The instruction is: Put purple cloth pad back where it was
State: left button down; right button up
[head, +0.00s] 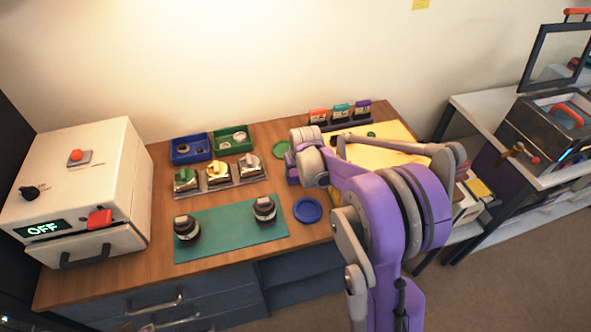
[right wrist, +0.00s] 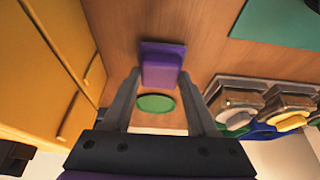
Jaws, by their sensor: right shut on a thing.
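The purple cloth pad (right wrist: 162,70) sits between the fingertips of my right gripper (right wrist: 161,75) in the right wrist view. The gripper is shut on it. A darker purple patch shows just beyond the pad; I cannot tell whether it is part of it. In the head view a bit of purple (head: 292,172) shows left of my right wrist, over the table between the green disc and the blue disc. My right arm hides most of that spot. My left gripper is not in view.
The green disc (head: 281,149) and blue disc (head: 307,211) lie on the wooden table (head: 160,180). A teal mat (head: 225,228) carries two lens parts. A tray of metal parts (head: 219,182), blue bin (head: 190,160), green bin (head: 245,148) and yellow surface (head: 405,160) are close by.

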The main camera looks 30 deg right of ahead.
jog(key=shift+f, duration=0.1)
jog(key=shift+f, duration=0.15)
jog(key=o, duration=1.2)
jog(key=v, duration=1.2)
jog(key=s+a+f+n, duration=0.1)
jog(key=s+a, duration=0.6)
jog(key=s, duration=0.4)
jog(key=s+a+f+n+t+y, duration=0.1)
jog(key=s+a+f, duration=0.1)
jog(key=s+a, duration=0.4)
jog(key=s, duration=0.5)
jog(key=shift+s+a+n+p, duration=0.15)
jog(key=shift+a+n+p, duration=0.15)
jog(key=shift+a+n, duration=0.1)
